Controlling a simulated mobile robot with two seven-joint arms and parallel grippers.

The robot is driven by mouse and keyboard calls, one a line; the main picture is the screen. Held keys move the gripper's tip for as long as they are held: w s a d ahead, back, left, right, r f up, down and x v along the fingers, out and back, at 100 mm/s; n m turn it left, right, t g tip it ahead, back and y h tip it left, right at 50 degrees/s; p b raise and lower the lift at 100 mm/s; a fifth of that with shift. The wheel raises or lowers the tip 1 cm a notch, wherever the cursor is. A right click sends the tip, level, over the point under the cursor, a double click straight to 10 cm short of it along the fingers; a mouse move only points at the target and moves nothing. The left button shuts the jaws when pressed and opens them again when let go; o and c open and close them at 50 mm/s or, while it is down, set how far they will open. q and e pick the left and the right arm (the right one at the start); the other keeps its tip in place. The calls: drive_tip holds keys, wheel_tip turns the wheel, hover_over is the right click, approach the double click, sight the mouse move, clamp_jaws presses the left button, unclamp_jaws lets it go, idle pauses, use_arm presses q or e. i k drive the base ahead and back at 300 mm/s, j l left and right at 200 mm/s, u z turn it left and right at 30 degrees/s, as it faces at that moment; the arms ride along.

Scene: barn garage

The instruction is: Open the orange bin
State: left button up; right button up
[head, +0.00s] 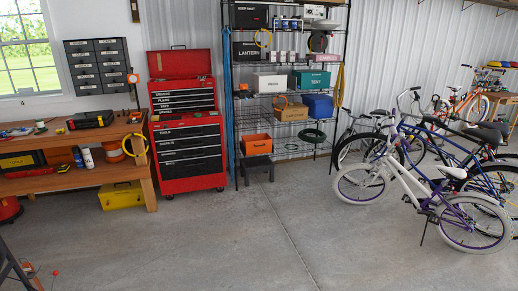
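An orange bin (257,145) sits on the low shelf of the black wire shelving rack (237,184), at the rack's left side. It is small in the head view, and I cannot tell whether its top is open or shut. Neither my left nor my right gripper shows in the head view.
A dark step stool (257,164) stands on the floor in front of the rack, below the bin. A red tool chest (188,184) stands left of the rack, and several bicycles (444,206) stand at the right. A wooden workbench (143,185) is at the left. The middle floor is clear.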

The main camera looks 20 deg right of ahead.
sight(254, 145)
drive_tip(key=i+l+z, duration=0.3)
drive_tip(key=i, duration=0.8)
drive_tip(key=i+z, duration=0.3)
drive_tip(key=i, duration=2.4)
drive_tip(key=i+l+u, duration=0.1)
drive_tip(key=i, duration=1.55)
drive_tip(key=i+l+u, duration=0.2)
drive_tip(key=i, duration=0.25)
drive_tip(key=i+u, duration=0.25)
drive_tip(key=i, duration=0.25)
